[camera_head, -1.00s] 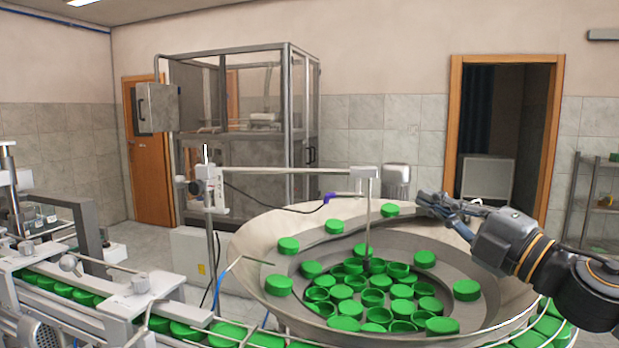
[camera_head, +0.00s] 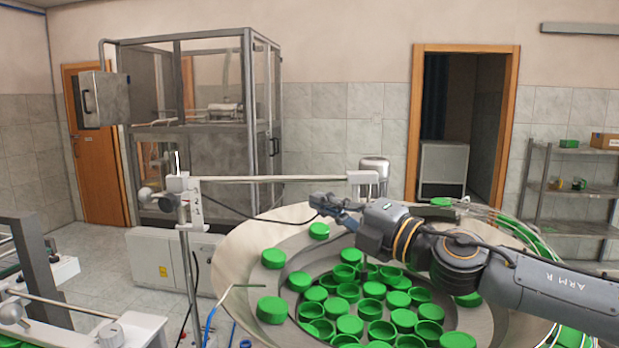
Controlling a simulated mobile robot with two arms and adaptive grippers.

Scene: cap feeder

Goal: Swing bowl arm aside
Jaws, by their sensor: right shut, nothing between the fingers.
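The bowl arm (camera_head: 285,179) is a thin horizontal bar on an upright post (camera_head: 186,260) at the left of the feeder bowl. Its far end carries a pale block (camera_head: 365,178) over the bowl, and the rod below is mostly hidden behind my arm. The bowl (camera_head: 238,252) is wide and holds many green caps (camera_head: 350,325). My right gripper (camera_head: 320,201) reaches in from the right over the bowl's back part, below the bar and left of the block. It is shut and empty; whether it touches the bar or rod I cannot tell. My left gripper is out of view.
A glass-sided machine cabinet (camera_head: 190,150) stands behind the bowl. A conveyor frame (camera_head: 90,325) is at the lower left. A shelf (camera_head: 575,190) stands at the right, and a doorway (camera_head: 462,130) opens at the back.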

